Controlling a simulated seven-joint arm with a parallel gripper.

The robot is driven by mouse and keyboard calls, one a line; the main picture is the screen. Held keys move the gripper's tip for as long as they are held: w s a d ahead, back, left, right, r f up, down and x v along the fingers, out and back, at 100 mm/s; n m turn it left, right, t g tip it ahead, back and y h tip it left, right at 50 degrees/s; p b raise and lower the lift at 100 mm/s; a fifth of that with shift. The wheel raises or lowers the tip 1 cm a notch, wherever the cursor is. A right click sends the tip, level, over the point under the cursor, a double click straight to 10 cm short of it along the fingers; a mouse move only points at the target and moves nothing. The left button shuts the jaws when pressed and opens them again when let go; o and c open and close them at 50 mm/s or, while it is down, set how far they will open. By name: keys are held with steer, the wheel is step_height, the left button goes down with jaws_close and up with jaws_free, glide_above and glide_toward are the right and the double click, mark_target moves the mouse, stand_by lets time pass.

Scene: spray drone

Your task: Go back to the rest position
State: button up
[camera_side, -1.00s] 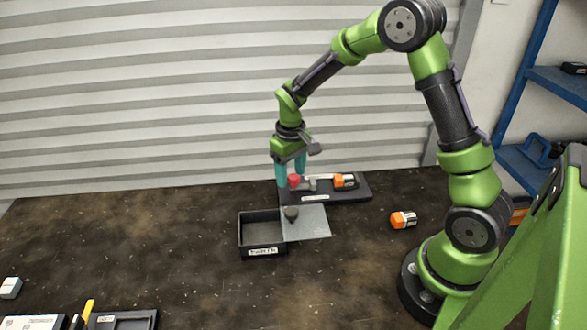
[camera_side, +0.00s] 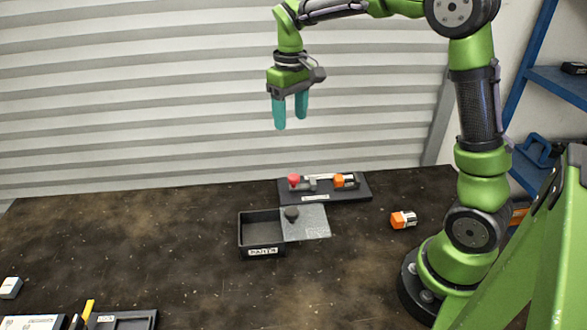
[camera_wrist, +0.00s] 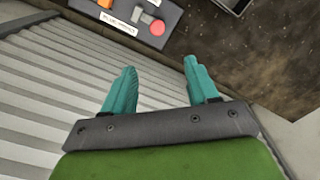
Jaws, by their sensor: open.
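My gripper (camera_side: 290,112) is open and empty, high above the table, in front of the ribbed wall. Its teal fingers also show apart in the wrist view (camera_wrist: 157,85), with nothing between them. Below it, a dark plate (camera_side: 350,193) lies at the back of the table. The plate bears a red round knob (camera_side: 294,181), a small grey part (camera_side: 311,184) and an orange and silver block (camera_side: 342,181). In the wrist view the red knob (camera_wrist: 157,28) and the plate (camera_wrist: 172,11) lie beyond the fingertips, well apart from them.
A dark open box (camera_side: 260,240) with a grey lid plate (camera_side: 315,226) stands mid-table. A loose orange and white block (camera_side: 403,220) lies to the right. A dark tray (camera_side: 135,320) and a small white block (camera_side: 11,288) are at the front left. Blue shelves (camera_side: 555,85) stand at the right.

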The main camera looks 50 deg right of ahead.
steer(key=shift+r, duration=0.25)
steer(key=s+a+r+m+t+y, duration=0.1)
steer(key=s+a+t, duration=0.2)
steer(key=s, duration=0.6)
steer(key=s+a+r+m+t+y, duration=0.1)
steer(key=s+a+t, duration=0.3)
steer(key=s, duration=0.5)
steer(key=shift+a+r+m, duration=0.4)
steer(key=shift+a+r, duration=0.1)
steer(key=shift+a, duration=0.3)
